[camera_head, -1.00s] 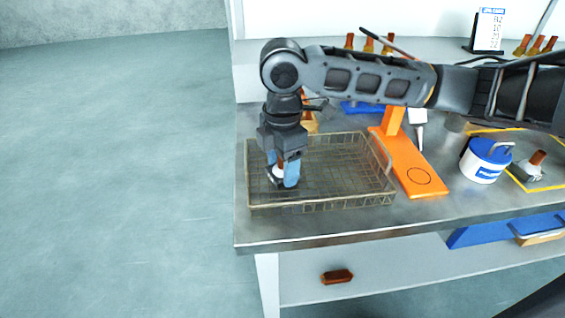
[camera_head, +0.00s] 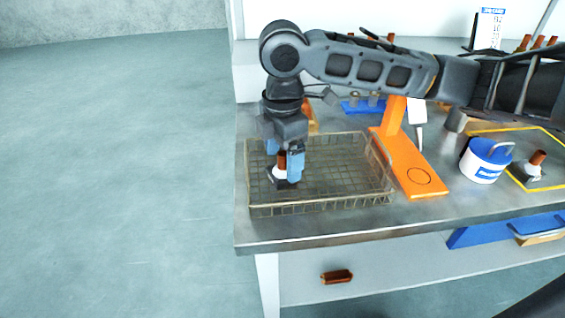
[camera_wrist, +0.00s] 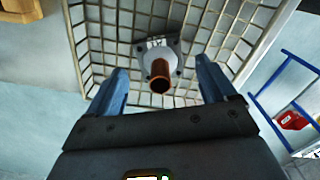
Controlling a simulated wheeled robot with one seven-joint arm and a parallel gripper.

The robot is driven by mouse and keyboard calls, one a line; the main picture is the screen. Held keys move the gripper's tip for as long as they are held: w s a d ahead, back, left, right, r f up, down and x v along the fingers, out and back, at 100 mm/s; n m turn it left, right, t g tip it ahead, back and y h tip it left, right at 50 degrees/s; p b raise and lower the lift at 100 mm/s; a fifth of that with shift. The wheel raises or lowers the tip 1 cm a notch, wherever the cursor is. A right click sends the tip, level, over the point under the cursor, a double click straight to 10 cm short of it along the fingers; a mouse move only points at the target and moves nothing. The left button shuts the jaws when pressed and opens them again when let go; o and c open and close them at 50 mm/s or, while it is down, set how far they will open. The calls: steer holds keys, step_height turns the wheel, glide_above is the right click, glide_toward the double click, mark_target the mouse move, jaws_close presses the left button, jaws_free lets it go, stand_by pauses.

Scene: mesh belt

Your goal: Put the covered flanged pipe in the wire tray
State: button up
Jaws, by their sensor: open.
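A flanged pipe (camera_head: 281,172) with a brown upper tube and a pale, dark-edged flange stands upright in the left part of the wire tray (camera_head: 345,203). In the wrist view the pipe (camera_wrist: 160,72) shows from above, its flange resting on the mesh of the tray (camera_wrist: 92,38). My gripper (camera_head: 284,154) is just above it, fingers pointing down. In the wrist view my gripper (camera_wrist: 161,78) is open, with a blue finger on each side of the pipe and visible gaps between. The pipe is partly hidden by a finger in the head view.
A second brown-topped flanged part (camera_head: 535,165) stands in a yellow-outlined area at right. An orange stand (camera_head: 415,172) is close to the tray's right side, with a blue-and-white tub (camera_head: 484,165) beyond. The table's front edge (camera_head: 400,228) is near the tray.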

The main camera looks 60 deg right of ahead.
mark_target(283, 153)
step_height(283, 153, up, 10)
steer(key=shift+f, duration=0.25)
